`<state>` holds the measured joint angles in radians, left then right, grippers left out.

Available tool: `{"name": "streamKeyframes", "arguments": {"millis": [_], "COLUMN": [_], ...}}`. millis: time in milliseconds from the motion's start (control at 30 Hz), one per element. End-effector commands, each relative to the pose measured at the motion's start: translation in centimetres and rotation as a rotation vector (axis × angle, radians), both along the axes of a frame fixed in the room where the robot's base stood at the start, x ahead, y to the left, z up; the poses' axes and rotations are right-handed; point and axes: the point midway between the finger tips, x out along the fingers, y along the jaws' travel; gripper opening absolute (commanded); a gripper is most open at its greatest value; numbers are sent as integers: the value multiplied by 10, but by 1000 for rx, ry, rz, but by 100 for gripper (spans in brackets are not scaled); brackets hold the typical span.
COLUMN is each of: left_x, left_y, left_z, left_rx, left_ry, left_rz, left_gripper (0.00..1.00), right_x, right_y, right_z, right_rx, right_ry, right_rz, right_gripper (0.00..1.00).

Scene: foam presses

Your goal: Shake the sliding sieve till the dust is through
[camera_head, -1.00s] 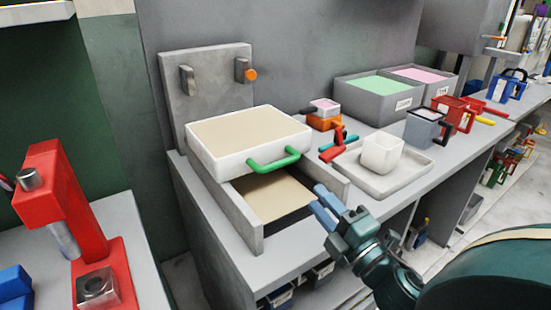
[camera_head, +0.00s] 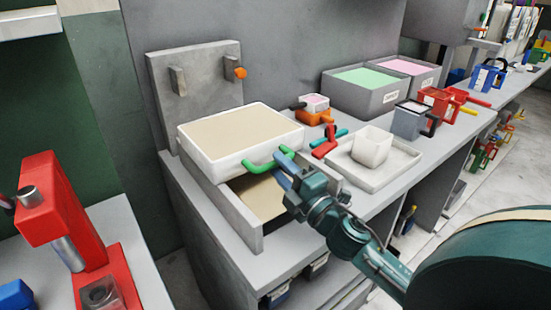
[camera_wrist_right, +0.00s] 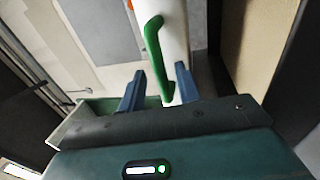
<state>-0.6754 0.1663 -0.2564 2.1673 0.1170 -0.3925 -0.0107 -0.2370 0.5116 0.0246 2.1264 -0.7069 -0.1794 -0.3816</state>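The sliding sieve (camera_head: 217,168) is a white tray full of beige dust, resting on a grey open-front box (camera_head: 240,227). Beige material (camera_head: 258,197) shows in the box below it. The sieve's green handle (camera_head: 252,164) sticks out at its front and also shows in the wrist view (camera_wrist_right: 153,45). My right gripper (camera_head: 284,167) is at the handle's right end. In the wrist view my right gripper (camera_wrist_right: 160,72) is open, with the lower end of the handle between its blue fingers. Whether a finger touches it I cannot tell. My left gripper is out of view.
A grey back plate (camera_head: 200,90) with an orange-tipped peg stands behind the sieve. A white cup (camera_head: 371,147) on a pale tray (camera_head: 395,170) sits to the right, with red and teal tools nearby. A red press (camera_head: 60,205) stands at the left.

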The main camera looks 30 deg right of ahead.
Motion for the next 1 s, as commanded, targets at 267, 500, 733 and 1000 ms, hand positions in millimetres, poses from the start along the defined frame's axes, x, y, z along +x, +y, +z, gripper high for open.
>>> {"name": "streamKeyframes", "arguments": {"millis": [267,500,733,1000], "left_x": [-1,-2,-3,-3], "left_y": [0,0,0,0], "left_z": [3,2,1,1], "left_rx": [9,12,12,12], "left_ry": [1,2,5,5], "left_rz": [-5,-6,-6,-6], "left_gripper": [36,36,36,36], "right_x": [22,23,22,22], "right_y": [2,2,2,2], "right_z": [4,4,4,4], "right_rx": [1,0,0,0], "right_ry": [0,1,0,0], "right_rz": [-1,0,0,-1], "right_gripper": [33,33,18,0]}}
